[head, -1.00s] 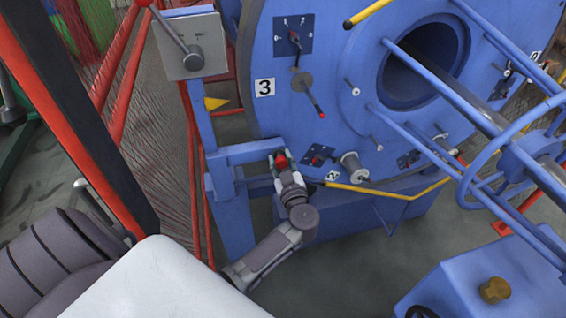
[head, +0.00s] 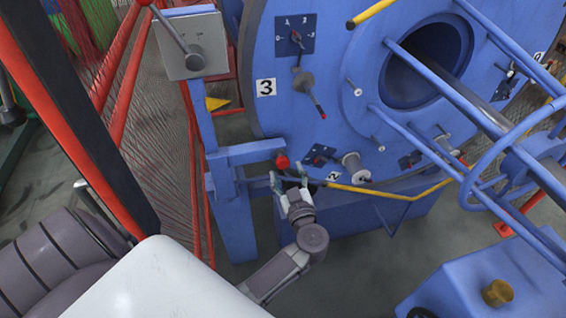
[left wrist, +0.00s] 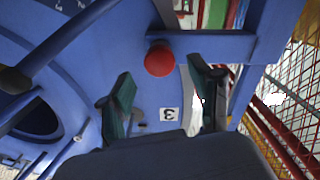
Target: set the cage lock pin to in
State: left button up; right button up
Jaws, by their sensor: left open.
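The cage lock pin shows as a red knob (head: 282,161) on the blue frame beside the large blue disc, and it also shows in the left wrist view (left wrist: 159,60). In the head view my left gripper (head: 289,180) is just below the knob. Its fingers are spread and empty. In the left wrist view the two dark green fingers (left wrist: 163,90) stand apart, with the red knob beyond their tips and nothing between them. A gap shows between the fingers and the knob. How far the pin sits in its hole cannot be told. My right gripper is not seen.
The blue disc (head: 330,120) carries a "3" label, small levers and spools close to my gripper. A yellow bar (head: 385,190) runs to the right. A grey lever box (head: 192,45) and red rails stand left. Open floor (head: 340,270) lies below.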

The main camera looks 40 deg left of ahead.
pick_arm(q)
jog(key=v, duration=0.6)
jog(key=shift+s+d, duration=0.25)
jog(key=shift+d, duration=0.05)
